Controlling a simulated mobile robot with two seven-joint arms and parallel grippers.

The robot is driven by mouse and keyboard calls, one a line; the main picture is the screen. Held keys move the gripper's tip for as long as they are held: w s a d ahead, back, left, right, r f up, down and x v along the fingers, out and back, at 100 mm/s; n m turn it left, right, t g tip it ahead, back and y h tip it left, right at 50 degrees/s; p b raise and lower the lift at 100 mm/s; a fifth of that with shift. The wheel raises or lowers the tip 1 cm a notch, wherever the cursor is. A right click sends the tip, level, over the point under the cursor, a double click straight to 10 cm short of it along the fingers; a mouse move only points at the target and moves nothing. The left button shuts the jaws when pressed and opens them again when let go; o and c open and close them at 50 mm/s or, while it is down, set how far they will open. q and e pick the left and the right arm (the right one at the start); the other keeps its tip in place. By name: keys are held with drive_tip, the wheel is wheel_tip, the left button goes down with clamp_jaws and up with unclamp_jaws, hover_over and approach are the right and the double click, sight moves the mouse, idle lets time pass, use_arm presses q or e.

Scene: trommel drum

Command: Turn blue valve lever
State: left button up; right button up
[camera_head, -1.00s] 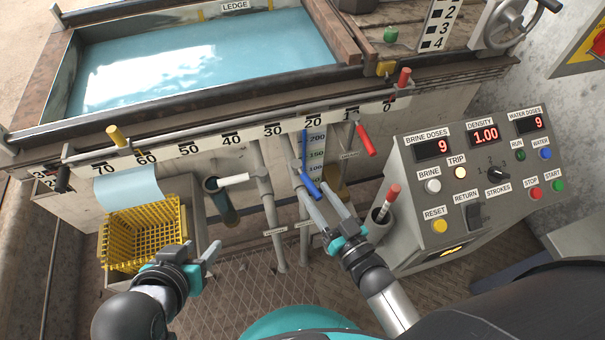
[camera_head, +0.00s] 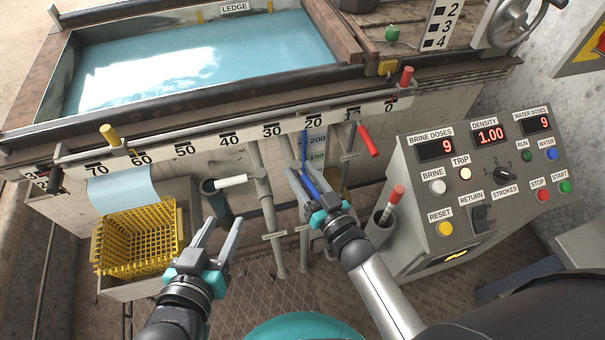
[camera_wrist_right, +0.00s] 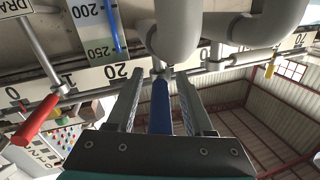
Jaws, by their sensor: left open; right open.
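The blue valve lever (camera_head: 311,184) hangs on a pipe below the number scale, in front of the tank wall. My right gripper (camera_head: 312,180) is open with its fingers on both sides of the lever. In the right wrist view, the blue lever (camera_wrist_right: 161,106) stands between the two spread fingers (camera_wrist_right: 158,95), with gaps seen on both sides. In the head view, the fingers partly hide the lever. My left gripper (camera_head: 218,240) is open and empty, low on the left beside the yellow basket.
The yellow basket (camera_head: 138,238) is at left. The control panel (camera_head: 470,180) and a holder with a red-handled tool (camera_head: 393,200) stand right of my right gripper.

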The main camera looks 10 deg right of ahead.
drive_tip(key=shift+c, duration=0.2)
clamp_jaws()
idle(1.3)
